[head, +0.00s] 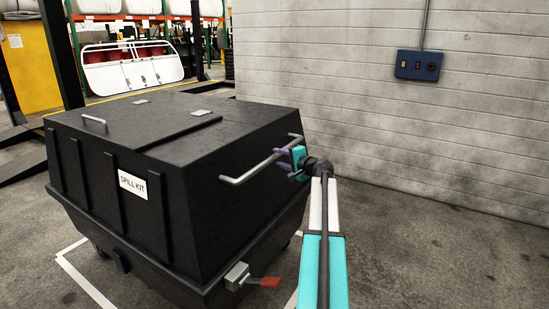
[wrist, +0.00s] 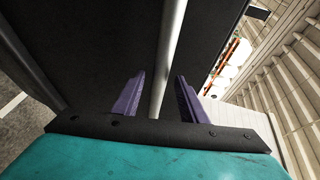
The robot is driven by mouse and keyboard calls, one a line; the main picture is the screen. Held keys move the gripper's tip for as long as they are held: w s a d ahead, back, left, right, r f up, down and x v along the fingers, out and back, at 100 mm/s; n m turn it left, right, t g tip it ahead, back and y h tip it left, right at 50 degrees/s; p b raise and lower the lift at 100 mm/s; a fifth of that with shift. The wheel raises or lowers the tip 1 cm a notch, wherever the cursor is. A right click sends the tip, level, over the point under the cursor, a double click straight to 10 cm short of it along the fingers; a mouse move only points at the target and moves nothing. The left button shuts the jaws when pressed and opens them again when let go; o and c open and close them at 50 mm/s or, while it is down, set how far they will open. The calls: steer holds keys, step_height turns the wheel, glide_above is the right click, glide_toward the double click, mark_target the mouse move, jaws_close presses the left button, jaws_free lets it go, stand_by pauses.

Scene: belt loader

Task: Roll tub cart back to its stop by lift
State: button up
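The tub cart (head: 215,160) is a black lidded bin with a "SPILL KIT" label, upright on the floor in the head view. A grey bar handle (head: 260,164) sticks out from its right-hand face and also shows in the wrist view (wrist: 171,45). My gripper (head: 291,161) is at the far part of this handle. In the wrist view, its purple fingers (wrist: 160,80) stand on either side of the bar, with a gap on both sides. A red pedal (head: 265,281) on a metal bracket sits at the cart's lower edge.
White floor lines (head: 84,280) show by the cart's base. Dark lift posts (head: 62,55) and a low arm stand at the left. A block wall (head: 330,80) with a blue socket box (head: 418,66) is behind. The concrete floor (head: 430,240) at right is clear.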

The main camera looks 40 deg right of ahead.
mark_target(277, 157)
steer(key=shift+x, duration=1.8)
steer(key=shift+c, duration=0.5)
jaws_close()
